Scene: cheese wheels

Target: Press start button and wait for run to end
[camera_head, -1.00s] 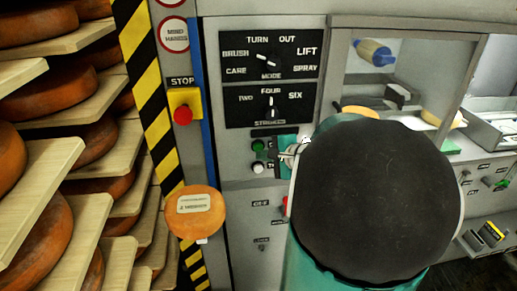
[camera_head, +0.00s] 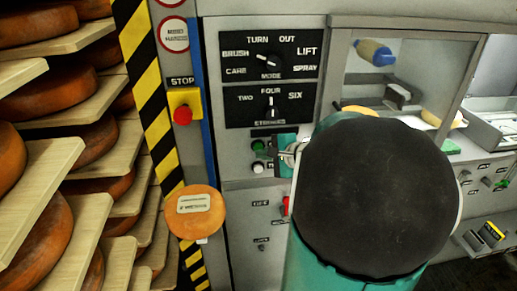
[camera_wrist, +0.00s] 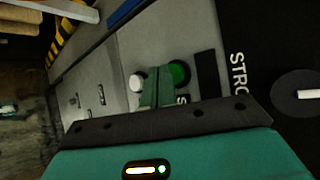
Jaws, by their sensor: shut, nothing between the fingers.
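A green button (camera_head: 258,146) sits on the grey machine panel, above a white button (camera_head: 258,168); their labels are too small or covered to read. Both also show in the wrist view, the green button (camera_wrist: 179,73) on the right and the white button (camera_wrist: 136,82) on the left. My gripper (camera_head: 281,155) is shut and empty, just right of the buttons in the head view. In the wrist view its teal fingers (camera_wrist: 157,83) lie between the two buttons, overlapping the green one's edge. I cannot tell whether they touch it. My dark arm link hides part of the panel.
A red stop button (camera_head: 183,115) sits on a yellow box left of the panel. The mode dial (camera_head: 268,61) and strokes dial (camera_head: 271,107) are above the buttons; strokes points to four. Shelves of cheese wheels (camera_head: 60,98) stand left. A window (camera_head: 425,50) shows the machine's inside.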

